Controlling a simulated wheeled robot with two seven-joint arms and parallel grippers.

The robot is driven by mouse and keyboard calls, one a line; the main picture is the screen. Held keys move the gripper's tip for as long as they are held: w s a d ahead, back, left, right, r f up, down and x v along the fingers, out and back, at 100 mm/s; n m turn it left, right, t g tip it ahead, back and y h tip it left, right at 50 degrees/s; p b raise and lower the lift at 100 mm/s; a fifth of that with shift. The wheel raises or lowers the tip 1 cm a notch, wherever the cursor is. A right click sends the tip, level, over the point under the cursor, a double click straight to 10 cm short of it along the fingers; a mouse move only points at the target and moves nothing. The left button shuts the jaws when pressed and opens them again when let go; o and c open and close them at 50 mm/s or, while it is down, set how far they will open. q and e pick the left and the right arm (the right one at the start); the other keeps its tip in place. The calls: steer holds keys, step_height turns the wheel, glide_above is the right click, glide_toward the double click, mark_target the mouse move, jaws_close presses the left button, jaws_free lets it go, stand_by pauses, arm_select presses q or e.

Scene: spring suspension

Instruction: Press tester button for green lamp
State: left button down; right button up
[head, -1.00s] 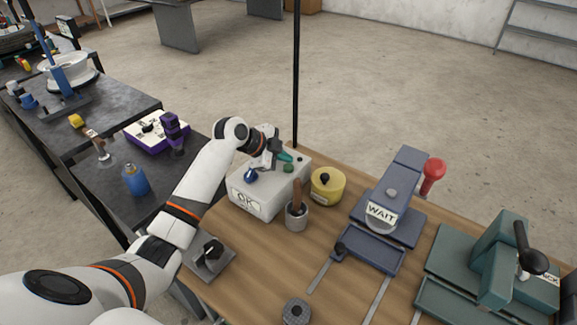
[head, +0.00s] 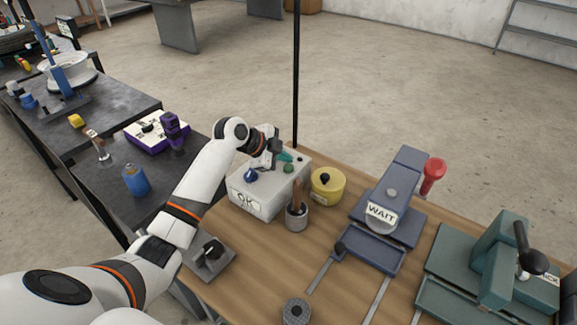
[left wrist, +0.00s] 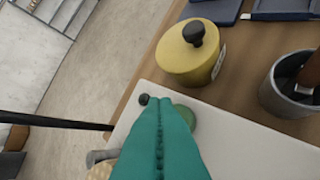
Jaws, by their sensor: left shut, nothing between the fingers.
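The tester box (head: 262,201) is pale grey with an "OK" label on its front, and stands at the table's far left corner. A blue dome (head: 250,176), a green dome (head: 288,168) and a small dark button (head: 301,159) are on its top. My left gripper (head: 287,157) is shut and empty, its teal fingers over the box top near the green dome. In the left wrist view the fingertips (left wrist: 160,102) partly hide the green dome (left wrist: 184,114); the dark button (left wrist: 144,99) shows beside them. Contact cannot be told. My right gripper is out of view.
A yellow pot (head: 326,186) with a black knob and a grey cup (head: 297,218) with a brown handle stand close to the box. A blue "WAIT" fixture (head: 385,232) and a green press (head: 500,265) are to the right. A black post (head: 296,80) rises behind.

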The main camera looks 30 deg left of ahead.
mark_target(284, 169)
arm_select(q)
steer(key=shift+f, duration=0.4)
steer(key=shift+f+b, duration=0.55)
stand_by(0.7)
stand_by(0.4)
steer(key=shift+r+p, duration=0.8)
steer(key=shift+r, duration=0.15)
step_height(284, 169, up, 5)
steer(key=p, duration=0.4)
steer(key=shift+f, duration=0.1)
stand_by(0.5)
